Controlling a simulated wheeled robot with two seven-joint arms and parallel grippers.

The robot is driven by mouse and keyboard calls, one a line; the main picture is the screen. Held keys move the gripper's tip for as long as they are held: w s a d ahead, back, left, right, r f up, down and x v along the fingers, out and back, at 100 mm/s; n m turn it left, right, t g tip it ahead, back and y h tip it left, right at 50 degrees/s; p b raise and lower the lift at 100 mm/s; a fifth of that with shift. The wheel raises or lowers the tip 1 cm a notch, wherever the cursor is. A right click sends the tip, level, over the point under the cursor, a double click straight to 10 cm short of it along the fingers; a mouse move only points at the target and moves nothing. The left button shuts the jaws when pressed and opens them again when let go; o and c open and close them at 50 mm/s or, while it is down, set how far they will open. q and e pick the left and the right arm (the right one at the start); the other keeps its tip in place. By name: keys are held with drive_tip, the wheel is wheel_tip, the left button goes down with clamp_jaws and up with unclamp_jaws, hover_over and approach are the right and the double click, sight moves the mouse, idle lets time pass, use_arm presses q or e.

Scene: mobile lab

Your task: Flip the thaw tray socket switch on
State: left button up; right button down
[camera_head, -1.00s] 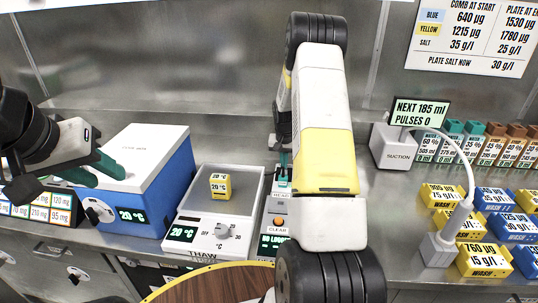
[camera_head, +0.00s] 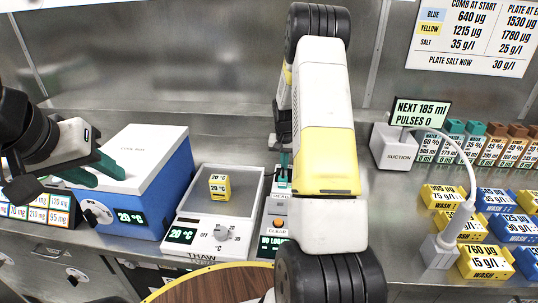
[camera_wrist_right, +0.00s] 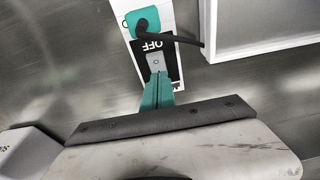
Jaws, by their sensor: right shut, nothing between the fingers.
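The socket switch (camera_wrist_right: 154,62) shows in the right wrist view on a white strip, with a black plate reading OFF upside down from here. A teal plug (camera_wrist_right: 143,21) with a black cable sits in the socket beyond it. My right gripper (camera_wrist_right: 157,80) is shut and empty, its teal fingertips at the near edge of the switch plate. I cannot tell whether they touch it. In the head view my right arm hides most of the socket area. My left gripper (camera_head: 108,178) is open above the cold box.
The blue and white cold box (camera_head: 165,200) stands left of the thaw tray. A device with a CLEAR button (camera_head: 277,225) is right of the tray. The suction unit (camera_head: 394,147) and several yellow and blue wash blocks (camera_head: 484,260) stand farther right.

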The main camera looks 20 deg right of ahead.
drive_tip(key=w+d+r, duration=0.1)
drive_tip(key=w+r, duration=0.2)
drive_tip(key=r, duration=0.9)
drive_tip(key=s+a+r+n+t, duration=0.1)
drive_tip(key=s+a+r, duration=0.2)
drive_tip(key=r, duration=0.3)
drive_tip(key=s+a+r+t, duration=0.1)
drive_tip(key=s+a+r, duration=0.2)
drive_tip(key=r, duration=0.2)
drive_tip(key=s+a+r+n+y, duration=0.1)
drive_tip(key=s+a, duration=0.3)
drive_tip(key=s, duration=0.5)
drive_tip(key=s+a+r+n+t+y, duration=0.1)
drive_tip(key=s+a+r+n, duration=0.1)
drive_tip(key=s+a, duration=0.3)
drive_tip(key=s+a+r+n+t+y, duration=0.1)
drive_tip(key=s+a+r, duration=0.3)
drive_tip(key=s, duration=0.9)
drive_tip(key=shift+s+a+n, duration=0.2)
drive_tip(key=shift+s+n, duration=0.05)
drive_tip(key=shift+n, duration=0.15)
